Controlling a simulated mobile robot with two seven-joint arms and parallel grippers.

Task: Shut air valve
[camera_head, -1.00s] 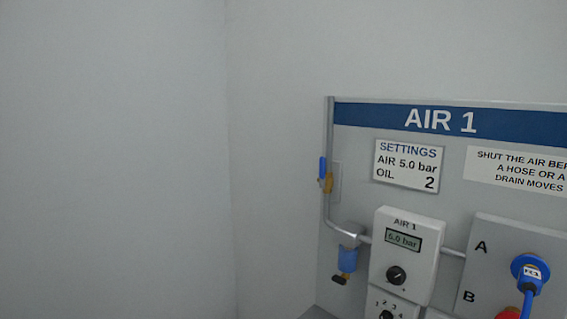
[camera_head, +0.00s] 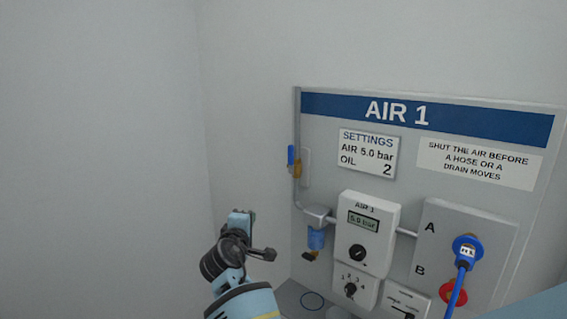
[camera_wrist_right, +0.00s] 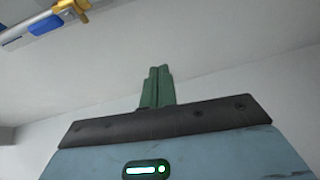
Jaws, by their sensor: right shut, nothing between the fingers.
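The air valve (camera_head: 297,169) is a brass body on the upright grey pipe at the panel's left edge. Its blue lever (camera_head: 291,156) points upward, along the pipe. In the right wrist view the brass body (camera_wrist_right: 68,6) and the blue lever (camera_wrist_right: 17,22) show at the top left, partly cut off. My right gripper (camera_head: 252,216) is left of and below the valve, apart from it. In the right wrist view its green fingers (camera_wrist_right: 157,72) are together with nothing between them. My left gripper is not in view.
The AIR 1 panel holds a regulator (camera_head: 365,233) reading 5.0 bar, a filter with a blue bowl (camera_head: 316,238), and a hose plate (camera_head: 430,222) with a blue hose (camera_head: 460,276) at A and a red fitting (camera_head: 455,292) at B. Blank wall (camera_head: 100,130) lies left.

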